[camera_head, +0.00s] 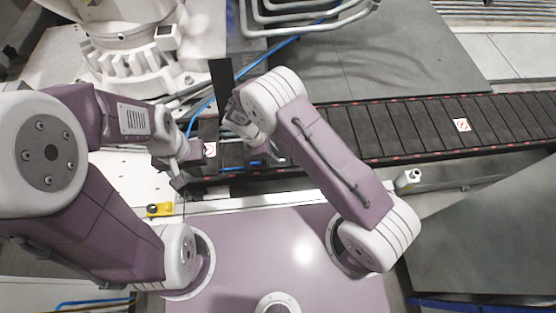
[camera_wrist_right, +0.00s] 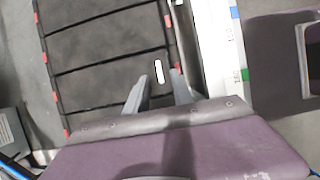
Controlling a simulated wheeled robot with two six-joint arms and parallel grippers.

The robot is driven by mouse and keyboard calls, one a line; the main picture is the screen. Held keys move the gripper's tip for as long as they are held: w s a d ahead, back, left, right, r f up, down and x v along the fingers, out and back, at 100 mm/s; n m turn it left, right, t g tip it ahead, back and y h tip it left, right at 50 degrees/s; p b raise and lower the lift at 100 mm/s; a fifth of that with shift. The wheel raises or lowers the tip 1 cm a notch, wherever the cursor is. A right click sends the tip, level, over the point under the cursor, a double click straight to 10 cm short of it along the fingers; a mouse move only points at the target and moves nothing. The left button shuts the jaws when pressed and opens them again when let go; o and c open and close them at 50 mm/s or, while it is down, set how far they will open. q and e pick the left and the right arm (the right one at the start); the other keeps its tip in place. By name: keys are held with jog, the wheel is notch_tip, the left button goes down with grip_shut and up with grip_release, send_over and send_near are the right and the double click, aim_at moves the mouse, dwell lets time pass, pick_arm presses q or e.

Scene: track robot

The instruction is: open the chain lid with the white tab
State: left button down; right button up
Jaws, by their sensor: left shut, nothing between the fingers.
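A dark segmented chain (camera_head: 390,133) with red marks along its edges runs across the head view. In the right wrist view its dark lids (camera_wrist_right: 100,45) fill the upper left, and a small white tab (camera_wrist_right: 158,72) lies on one lid near the chain's edge. My right gripper (camera_wrist_right: 162,88) is open, with its two grey fingers apart and the tab showing just beyond and between them. In the head view my right gripper (camera_head: 262,150) is over the chain, its fingertips partly hidden. My left gripper (camera_head: 178,180) is shut and empty at the chain's left end.
White-and-red stickers mark the chain at right (camera_head: 462,125) and left (camera_head: 210,149). A white rail (camera_head: 285,193) runs along the chain's near side, with a yellow bracket (camera_head: 159,210) at left. A large white machine base (camera_head: 125,60) and metal tubing (camera_head: 305,15) stand behind.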

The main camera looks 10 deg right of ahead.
jog(key=x, duration=0.4)
jog(key=shift+b, duration=0.4)
grip_shut()
dwell(1.0)
